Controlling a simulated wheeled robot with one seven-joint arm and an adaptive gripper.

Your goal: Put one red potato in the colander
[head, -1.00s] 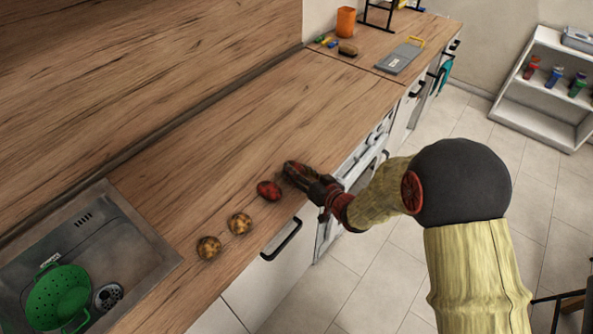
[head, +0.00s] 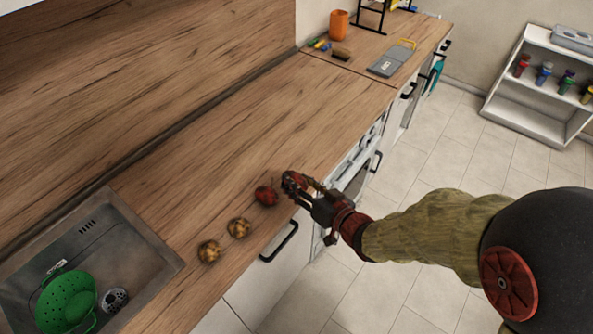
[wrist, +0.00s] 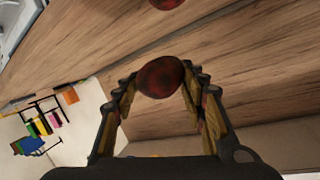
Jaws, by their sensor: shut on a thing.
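My gripper (head: 296,186) is shut on a red potato (wrist: 160,77), which shows between the two fingertips in the wrist view. In the head view the fingers mostly hide this potato. A second red potato (head: 266,196) lies on the wooden counter just left of my gripper; a red potato also shows at the top edge of the wrist view (wrist: 168,3). The green colander (head: 64,302) sits in the sink at the lower left, well away from my gripper.
Two yellow-brown potatoes (head: 238,228) (head: 209,251) lie on the counter (head: 190,170) between the red potato and the sink (head: 150,255). A drawer handle (head: 280,242) juts from the front. An orange cup (head: 339,25) and grey board (head: 390,62) stand far back. The counter's middle is clear.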

